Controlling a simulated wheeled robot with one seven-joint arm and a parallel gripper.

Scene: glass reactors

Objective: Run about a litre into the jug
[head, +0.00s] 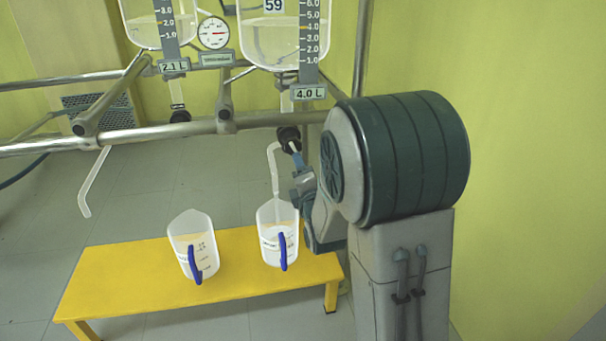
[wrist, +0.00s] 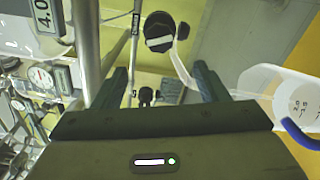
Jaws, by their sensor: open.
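The right glass vessel (head: 285,40) has a 4.0 L plate (head: 308,93) and holds clear liquid. Below it is a black valve knob (head: 288,134); in the wrist view the knob (wrist: 159,32) has a white bar lying nearly level in the picture. A pale outlet tube (head: 273,168) bends down from the valve to the right jug (head: 267,222), which has a blue handle and stands upright on the yellow bench (head: 130,280). Whether liquid is in the jug is unclear. My gripper (head: 293,150) is open just below the knob; in the wrist view the knob is beyond the fingertips (wrist: 160,82).
A second jug (head: 190,240) stands left on the bench. The left vessel (head: 155,25) has a 2.1 L plate (head: 173,67) and its own outlet tube (head: 95,180). A metal rail (head: 180,131) crosses in front of the vessels. A yellow wall (head: 530,130) is at right.

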